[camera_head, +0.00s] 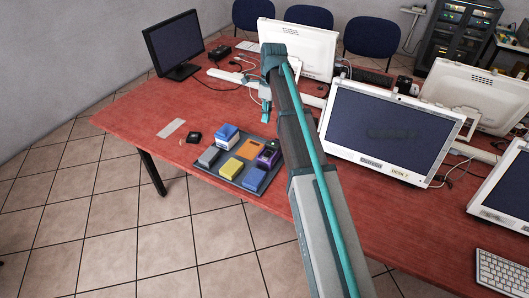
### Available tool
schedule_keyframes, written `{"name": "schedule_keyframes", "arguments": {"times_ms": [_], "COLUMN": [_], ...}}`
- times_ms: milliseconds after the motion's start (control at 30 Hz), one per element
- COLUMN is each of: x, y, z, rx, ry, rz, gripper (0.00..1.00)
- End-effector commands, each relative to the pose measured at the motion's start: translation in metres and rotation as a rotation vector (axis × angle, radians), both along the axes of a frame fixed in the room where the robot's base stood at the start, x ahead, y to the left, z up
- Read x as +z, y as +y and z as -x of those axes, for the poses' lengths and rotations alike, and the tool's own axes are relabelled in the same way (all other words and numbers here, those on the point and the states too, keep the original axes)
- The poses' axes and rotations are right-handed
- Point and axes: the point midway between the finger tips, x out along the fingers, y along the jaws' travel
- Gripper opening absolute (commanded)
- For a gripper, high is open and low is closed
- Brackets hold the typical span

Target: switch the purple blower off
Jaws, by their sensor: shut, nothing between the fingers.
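The purple device (267,157), which I take to be the blower, sits at the right back of a dark tray (243,163) on the red table. It has a dark top; its switch is too small to make out. My gripper (265,120) points down above the table, behind the purple device in the picture and apart from it. Its teal fingers are shut with nothing in them. My arm passes close by the right side of the purple device in the picture and may hide part of it.
The tray also holds a blue-and-white block (226,137), an orange piece (248,149), a grey block (209,157), a yellow block (231,167) and a blue block (255,178). A small black object (194,137) lies left. Monitors (388,130) stand right and behind. The table's left end is mostly clear.

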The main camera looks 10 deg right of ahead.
Motion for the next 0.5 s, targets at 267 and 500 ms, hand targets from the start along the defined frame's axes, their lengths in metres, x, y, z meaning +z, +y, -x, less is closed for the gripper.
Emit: {"name": "schedule_keyframes", "arguments": {"times_ms": [267, 500], "x": [-0.012, -0.052], "y": [-0.016, -0.012], "z": [0.008, 0.014], "rx": [-0.075, -0.072], "ry": [0.012, 0.012], "rz": [0.034, 0.033], "gripper": [0.0, 0.0]}}
